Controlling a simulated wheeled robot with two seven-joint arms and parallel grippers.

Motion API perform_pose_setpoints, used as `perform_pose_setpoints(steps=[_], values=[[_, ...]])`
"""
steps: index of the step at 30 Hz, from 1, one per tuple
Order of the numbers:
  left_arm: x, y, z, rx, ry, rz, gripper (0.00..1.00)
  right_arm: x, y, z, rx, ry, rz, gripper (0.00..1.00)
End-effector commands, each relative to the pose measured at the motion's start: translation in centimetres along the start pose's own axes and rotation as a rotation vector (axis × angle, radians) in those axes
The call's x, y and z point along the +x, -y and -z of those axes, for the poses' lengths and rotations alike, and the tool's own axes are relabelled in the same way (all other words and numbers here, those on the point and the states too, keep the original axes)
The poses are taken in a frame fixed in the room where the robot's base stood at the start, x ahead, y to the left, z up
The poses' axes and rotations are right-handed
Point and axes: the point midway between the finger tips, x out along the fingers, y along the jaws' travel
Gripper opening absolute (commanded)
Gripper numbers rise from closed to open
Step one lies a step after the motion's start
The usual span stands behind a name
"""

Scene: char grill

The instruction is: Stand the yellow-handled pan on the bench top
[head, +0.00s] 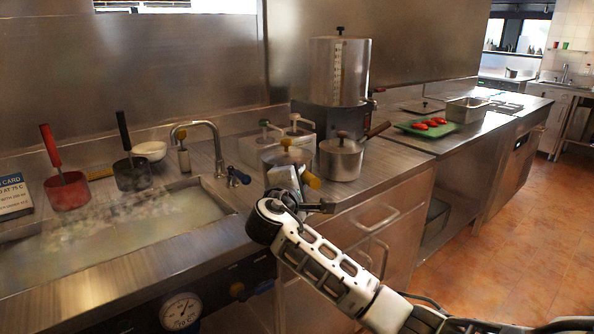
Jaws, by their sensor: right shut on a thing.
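My right gripper (290,178) is over the front part of the bench top (395,165), right of the sink, and is shut on a yellow handle (312,180), whose end sticks out to the right of the jaws. A steel pan (286,158) with a knobbed lid shows just behind the gripper. The gripper and wrist hide its lower part, so I cannot tell whether its base touches the bench, nor see the handle join it. My left gripper is not in view.
A lidded pan with a brown handle (341,160) stands close on the right. A tall steel boiler (339,72) and pump dispensers are behind. The tap (216,150) and steaming sink (150,225) are left, with red- and black-handled pans. A green tray (412,127) lies farther right.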

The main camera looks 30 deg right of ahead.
Motion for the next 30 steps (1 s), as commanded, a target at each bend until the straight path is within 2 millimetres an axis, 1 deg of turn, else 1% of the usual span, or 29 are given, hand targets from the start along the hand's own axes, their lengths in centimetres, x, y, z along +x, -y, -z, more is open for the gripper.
perform_pose_setpoints(steps=[6, 12, 13, 15, 23, 25, 28, 30], values=[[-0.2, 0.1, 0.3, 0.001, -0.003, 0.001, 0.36, 0.1, 1.4, 0.5, 0.005, 0.0, -0.012, 0.0], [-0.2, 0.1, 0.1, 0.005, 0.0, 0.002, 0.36, 0.1, 1.5, 0.5, 0.006, -0.001, -0.012, 0.0], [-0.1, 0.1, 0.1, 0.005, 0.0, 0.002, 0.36, 0.0, 2.1, 0.7, -0.003, -0.003, 0.002, 0.28], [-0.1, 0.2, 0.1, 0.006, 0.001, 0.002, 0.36, 0.0, 2.1, 0.7, -0.004, -0.003, 0.002, 0.44], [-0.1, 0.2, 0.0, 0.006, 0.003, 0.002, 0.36, 0.0, 2.1, 0.7, -0.003, -0.004, 0.002, 0.44], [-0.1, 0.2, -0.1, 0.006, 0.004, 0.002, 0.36, -0.3, 2.1, 0.7, -0.002, -0.005, 0.001, 0.44], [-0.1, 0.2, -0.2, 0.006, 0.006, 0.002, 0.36, -1.3, 2.2, 0.8, -0.001, -0.007, 0.001, 0.44], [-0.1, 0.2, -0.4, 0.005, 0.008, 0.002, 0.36, -2.5, 2.1, 0.8, -0.001, -0.008, 0.0, 0.44]])
